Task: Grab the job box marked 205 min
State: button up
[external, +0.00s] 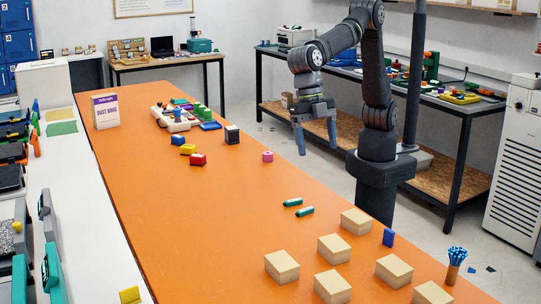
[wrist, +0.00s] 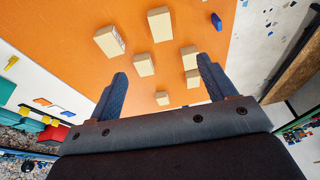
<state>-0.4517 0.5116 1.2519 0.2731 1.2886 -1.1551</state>
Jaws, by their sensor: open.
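Several tan job boxes stand spread out at the near right end of the orange table; one is the back box (external: 356,222), another the left box (external: 282,267). The wrist view shows them too, including a box with a pale printed label on its side (wrist: 106,42). I cannot read any marking, so I cannot tell which box is 205 min. My gripper (external: 316,138) is open and empty, raised at the table's far right edge, well away from the boxes. In the wrist view its two fingers (wrist: 161,72) are spread apart.
A cup of blue sticks (external: 455,265) stands at the right corner. The middle of the orange table (external: 190,220) is clear.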

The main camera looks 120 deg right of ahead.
jog(key=a+f+h, duration=0.3)
jog(key=a+f, duration=0.6)
send_over(335, 243)
jog(key=d, duration=0.1)
jog(key=shift+m, duration=0.3)
notch_tip(335, 243, down, 11)
jog(key=shift+s+f, duration=0.1)
jog(key=shift+f, duration=0.05)
jog(key=shift+a+f, duration=0.2)
jog(key=shift+f, duration=1.35)
jog(key=shift+a+f, duration=0.2)
jog(key=shift+f, duration=1.35)
jog(key=c, duration=1.1)
jog(key=shift+r, duration=0.1)
